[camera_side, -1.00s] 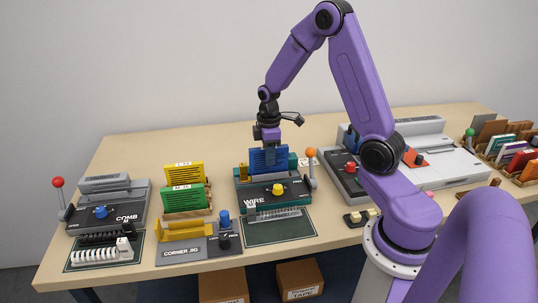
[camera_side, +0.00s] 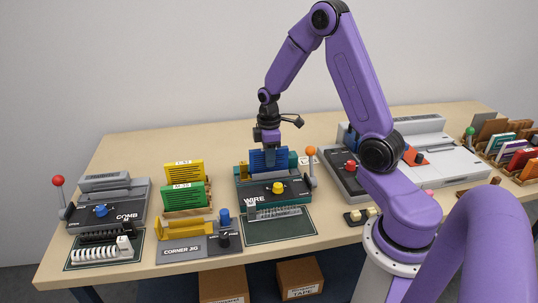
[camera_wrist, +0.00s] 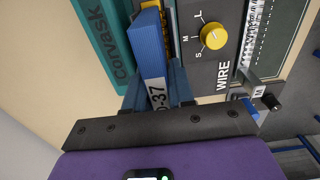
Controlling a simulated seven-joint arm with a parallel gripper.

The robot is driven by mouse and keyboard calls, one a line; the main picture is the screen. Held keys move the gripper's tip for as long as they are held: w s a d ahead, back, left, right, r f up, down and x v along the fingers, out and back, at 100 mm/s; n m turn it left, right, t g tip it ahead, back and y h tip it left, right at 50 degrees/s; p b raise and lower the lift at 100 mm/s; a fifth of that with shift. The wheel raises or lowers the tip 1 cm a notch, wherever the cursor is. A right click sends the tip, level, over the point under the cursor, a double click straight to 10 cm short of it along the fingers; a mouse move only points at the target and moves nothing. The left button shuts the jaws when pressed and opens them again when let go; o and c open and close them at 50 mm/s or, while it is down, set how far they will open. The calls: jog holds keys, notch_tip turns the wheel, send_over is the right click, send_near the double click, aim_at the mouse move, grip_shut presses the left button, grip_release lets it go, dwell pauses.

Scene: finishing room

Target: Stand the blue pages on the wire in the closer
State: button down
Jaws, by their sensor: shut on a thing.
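My gripper (camera_side: 270,155) is shut on the blue pages (camera_side: 258,159) and holds them upright at the wire closer. In the wrist view my gripper (camera_wrist: 157,92) has the blue pages (camera_wrist: 149,45) between its fingers, with a label ending in 37 facing me. The wire closer (camera_side: 245,192) is teal and dark grey with a yellow dial and an orange-knobbed lever. In the wrist view the closer (camera_wrist: 222,72) shows its dial beside the pages. The lower edge of the pages is hidden behind the closer's front, so I cannot tell whether it touches the wire.
Yellow pages (camera_side: 184,172) and green pages (camera_side: 182,194) stand in a rack left of the closer, behind the corner jig (camera_side: 187,247). The comb machine (camera_side: 128,207) is at far left. A grey machine (camera_side: 450,160) stands at right. A dark mat (camera_side: 290,234) lies in front.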

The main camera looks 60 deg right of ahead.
jog(key=c, duration=1.2)
grip_release()
jog(key=shift+c, duration=0.2)
jog(key=shift+r, duration=5.45)
jog(key=s+a+r+n, duration=0.2)
jog(key=s+a, duration=1.3)
jog(key=a, duration=0.3)
jog(key=s+a+n, duration=0.1)
jog(key=s, duration=1)
jog(key=shift+a+f+n, duration=0.25)
jog(key=shift+f+n, duration=0.05)
jog(key=shift+f, duration=0.15)
